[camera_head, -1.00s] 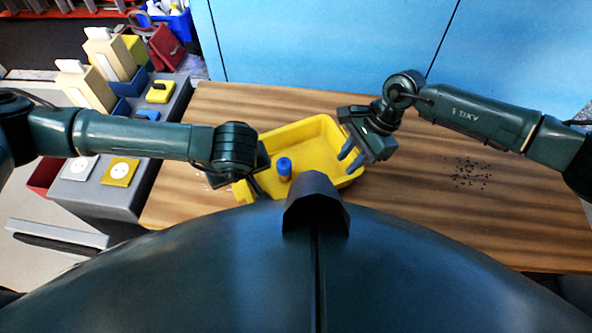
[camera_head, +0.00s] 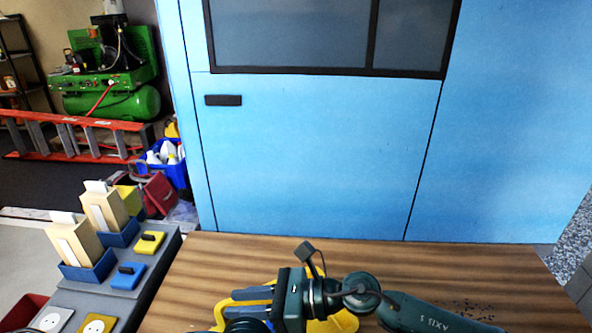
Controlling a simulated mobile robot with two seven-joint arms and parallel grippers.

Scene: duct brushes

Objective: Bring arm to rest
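My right arm comes in from the lower right in the head view, over the wooden table (camera_head: 215,262). Its gripper (camera_head: 233,302) points left above the yellow tray (camera_head: 340,322). The two grey-blue fingers stand apart with nothing seen between them. My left gripper does not show clearly; a dark round arm part at the bottom edge is cut off. Most of the tray is hidden by the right gripper and the frame edge, and its inside cannot be seen.
On the grey side bench at left stand beige boxes (camera_head: 103,212) in blue holders, a yellow block (camera_head: 149,242) and a blue block (camera_head: 128,275). Dark specks (camera_head: 478,308) lie on the table's right. A blue wall (camera_head: 310,160) rises behind it. The table's back strip is clear.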

